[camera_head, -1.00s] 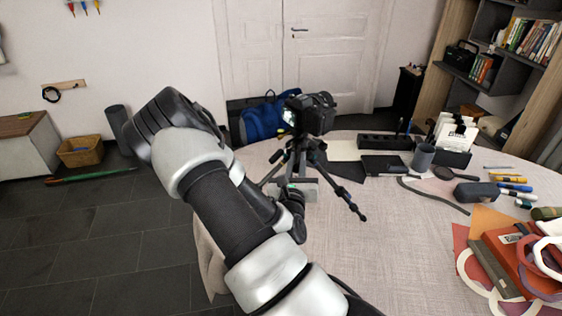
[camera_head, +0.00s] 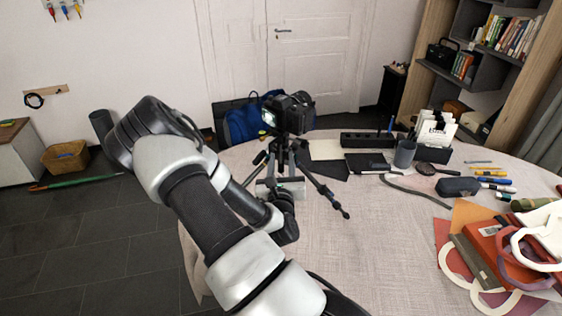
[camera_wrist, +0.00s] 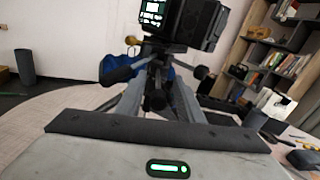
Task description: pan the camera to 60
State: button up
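A black camera (camera_head: 288,112) sits upright on a dark tripod (camera_head: 326,192) on the round table. Its lit screen faces front-left and its lens points away to the right. My gripper (camera_head: 280,188) is low at the near side of the tripod, below the camera. In the wrist view the camera (camera_wrist: 185,22) is at the top, with the tripod legs (camera_wrist: 128,98) and dark knobs or handles below it. My gripper's grey body with a green light fills the bottom there. Its fingertips are hidden, so I cannot tell whether it grips or touches the tripod.
The cloth-covered table (camera_head: 300,260) is clear in front of the tripod. A blue bag (camera_head: 240,126) is behind, by the white door.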

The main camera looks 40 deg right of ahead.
jog(key=shift+a, duration=0.1)
jog(key=v, duration=0.8)
jog(key=shift+s+a, duration=0.25)
jog(key=shift+s, duration=0.1)
jog(key=p+v, duration=0.7)
jog(key=v, duration=0.1)
jog(key=shift+s, duration=0.25)
jog(key=shift+a+f, duration=0.1)
